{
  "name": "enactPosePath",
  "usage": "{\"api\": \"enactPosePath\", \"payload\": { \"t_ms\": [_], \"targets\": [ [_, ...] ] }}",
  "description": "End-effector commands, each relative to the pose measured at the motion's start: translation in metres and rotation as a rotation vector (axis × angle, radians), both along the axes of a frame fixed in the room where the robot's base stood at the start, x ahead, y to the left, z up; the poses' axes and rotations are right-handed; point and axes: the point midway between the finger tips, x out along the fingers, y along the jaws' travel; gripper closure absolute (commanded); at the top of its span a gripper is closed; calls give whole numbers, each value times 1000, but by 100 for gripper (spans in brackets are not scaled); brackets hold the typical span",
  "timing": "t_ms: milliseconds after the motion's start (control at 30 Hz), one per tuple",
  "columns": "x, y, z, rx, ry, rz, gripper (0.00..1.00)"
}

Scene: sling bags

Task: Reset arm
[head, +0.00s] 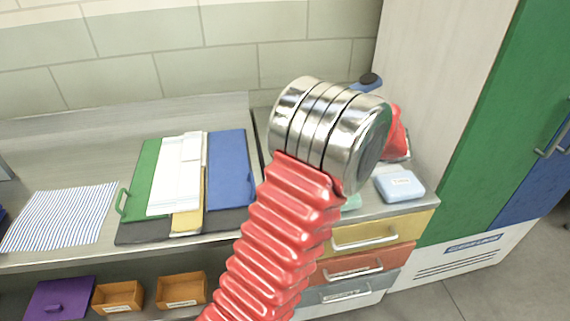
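My arm rises from the bottom of the head view, with a red ribbed sleeve and a shiny metal joint. More red shows behind the right side of the joint; I cannot tell whether it is part of my arm. My gripper's fingers do not show, so I cannot tell what they hold. No sling bag can be made out.
A metal counter (60,263) holds a striped cloth (62,216), a dark tray (140,232) with coloured boards, and a light-blue packet (399,186). Drawers (365,236) stand below right. A green cabinet door (500,130) is at right. Orange bins (181,290) sit below.

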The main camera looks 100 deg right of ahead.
Motion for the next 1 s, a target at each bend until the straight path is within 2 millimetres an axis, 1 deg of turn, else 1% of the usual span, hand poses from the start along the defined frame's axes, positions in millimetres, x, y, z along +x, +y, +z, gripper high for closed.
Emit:
{"api": "enactPosePath", "payload": {
  "t_ms": [133,833,933,1000],
  "targets": [
    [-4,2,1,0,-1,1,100],
    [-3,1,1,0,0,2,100],
    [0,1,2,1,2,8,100],
    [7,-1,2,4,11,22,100]
  ]
}}
